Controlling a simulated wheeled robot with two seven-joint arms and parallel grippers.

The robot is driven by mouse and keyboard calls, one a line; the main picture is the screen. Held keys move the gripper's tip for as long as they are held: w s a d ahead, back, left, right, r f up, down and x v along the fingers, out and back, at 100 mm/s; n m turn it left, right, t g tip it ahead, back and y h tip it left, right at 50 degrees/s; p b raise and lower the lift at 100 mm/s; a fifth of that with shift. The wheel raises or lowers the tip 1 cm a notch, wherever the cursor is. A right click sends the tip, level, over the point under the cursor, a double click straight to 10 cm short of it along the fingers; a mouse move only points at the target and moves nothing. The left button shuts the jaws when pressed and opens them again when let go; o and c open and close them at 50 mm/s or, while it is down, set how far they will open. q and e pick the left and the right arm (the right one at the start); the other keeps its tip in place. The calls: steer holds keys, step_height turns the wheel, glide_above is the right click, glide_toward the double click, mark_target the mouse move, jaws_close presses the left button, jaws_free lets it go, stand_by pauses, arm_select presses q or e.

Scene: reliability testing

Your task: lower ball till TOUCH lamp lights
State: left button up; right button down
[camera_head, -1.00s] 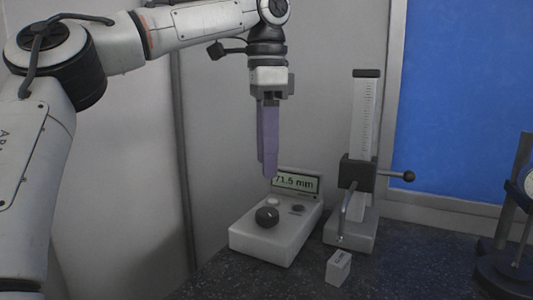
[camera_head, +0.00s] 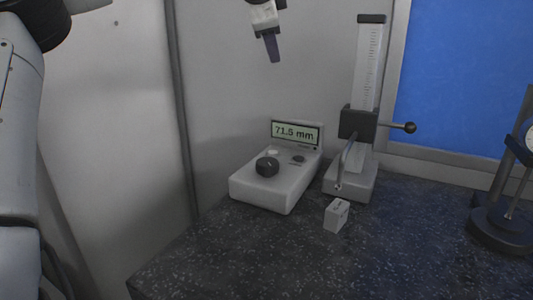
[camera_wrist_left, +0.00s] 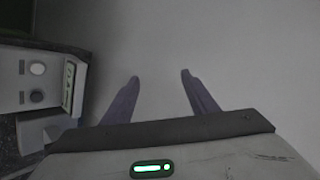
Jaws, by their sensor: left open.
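The white control box (camera_head: 262,195) stands on the dark bench with a dark knob (camera_head: 267,166), a pale round lamp or button (camera_head: 273,153) and a darker round one (camera_head: 298,158). Its display (camera_head: 296,132) reads 71.5 mm. Right of it stands the height stand (camera_head: 366,65) with a dark carriage (camera_head: 358,123), a side lever ending in a black ball (camera_head: 410,127), and a thin bent rod with a small tip (camera_head: 338,187) above the base. My left gripper (camera_head: 273,60) is above and behind the box, touching nothing; the wrist view shows its fingers (camera_wrist_left: 160,76) apart and empty.
A small white block (camera_head: 336,216) lies on the speckled bench (camera_head: 240,260) in front of the stand. A dark dial-gauge stand (camera_head: 500,225) is at the right edge. A grey wall and blue panel (camera_head: 465,75) close off the back. The front of the bench is clear.

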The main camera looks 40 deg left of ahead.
arm_select(q)
steer(key=w+r+m+t, duration=0.4)
steer(key=r+m+t, duration=0.3)
steer(key=r, duration=0.7)
steer(key=s+d+r+m+t+h, duration=0.2)
steer(key=d+r+m+t+h, duration=0.1)
steer(key=d+m+h, duration=0.95)
steer(key=m+g+y, duration=0.4)
steer(key=m+g, duration=1.2)
glide_toward(267, 161)
steer(key=shift+n, duration=0.25)
steer(key=x, duration=0.8)
steer(key=shift+f, duration=0.15)
steer(key=shift+c, duration=0.4)
